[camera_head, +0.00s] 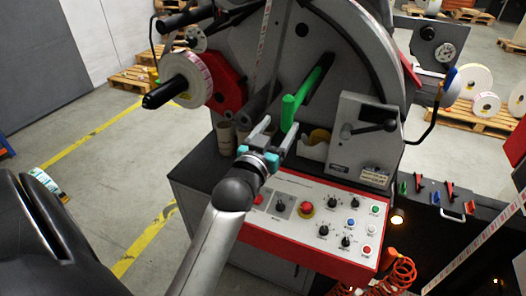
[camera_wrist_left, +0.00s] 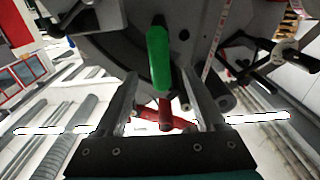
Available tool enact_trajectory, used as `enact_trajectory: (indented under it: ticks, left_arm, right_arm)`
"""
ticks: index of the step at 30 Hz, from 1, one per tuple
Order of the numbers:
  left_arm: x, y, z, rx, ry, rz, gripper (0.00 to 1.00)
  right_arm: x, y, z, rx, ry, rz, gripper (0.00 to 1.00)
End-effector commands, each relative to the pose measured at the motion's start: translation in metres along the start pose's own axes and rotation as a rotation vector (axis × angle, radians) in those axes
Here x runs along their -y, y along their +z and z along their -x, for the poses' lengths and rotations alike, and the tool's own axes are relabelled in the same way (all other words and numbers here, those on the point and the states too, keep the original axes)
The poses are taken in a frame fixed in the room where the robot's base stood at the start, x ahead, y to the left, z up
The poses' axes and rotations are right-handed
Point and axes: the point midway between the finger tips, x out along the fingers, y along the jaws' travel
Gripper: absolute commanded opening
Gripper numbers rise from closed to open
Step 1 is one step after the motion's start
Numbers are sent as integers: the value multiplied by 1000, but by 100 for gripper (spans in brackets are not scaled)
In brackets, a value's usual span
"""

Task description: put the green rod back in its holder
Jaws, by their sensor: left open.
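The green rod (camera_head: 306,91) slants out in front of the machine's round grey plate in the head view. Its thicker near end points down toward my left gripper. My left gripper (camera_head: 279,127) is open, with its two fingers just below that near end. In the left wrist view the green rod (camera_wrist_left: 158,62) shows between the open fingers (camera_wrist_left: 160,78), with no clear grip on it. I cannot tell whether the fingers touch it. The rod's far end meets a dark part of the plate, and I cannot make out a separate holder. My right gripper is out of view.
A control panel (camera_head: 322,222) with buttons and knobs lies beneath my left arm. A grey box with a black lever (camera_head: 372,127) stands right of the rod. A dark roller (camera_head: 259,104) and a label roll (camera_head: 190,78) are to the left.

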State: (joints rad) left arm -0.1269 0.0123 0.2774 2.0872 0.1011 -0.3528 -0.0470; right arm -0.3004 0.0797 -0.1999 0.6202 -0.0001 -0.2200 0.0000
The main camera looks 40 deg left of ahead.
Motion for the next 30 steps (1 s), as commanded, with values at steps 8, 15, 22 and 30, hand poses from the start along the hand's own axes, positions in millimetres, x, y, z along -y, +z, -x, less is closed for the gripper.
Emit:
enact_trajectory:
  ticks: [8, 15, 22, 30]
  left_arm:
    - [0, 2, 50, 2, 0, -1, 71]
    - [0, 1, 80, 0, 0, 1, 71]
    - [0, 0, 90, -2, 0, 1, 71]
    - [-2, 13, 89, 19, 5, 2, 71]
  right_arm:
    - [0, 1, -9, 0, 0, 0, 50]
    - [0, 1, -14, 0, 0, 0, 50]
    - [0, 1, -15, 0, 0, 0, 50]
    - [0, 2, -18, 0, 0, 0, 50]
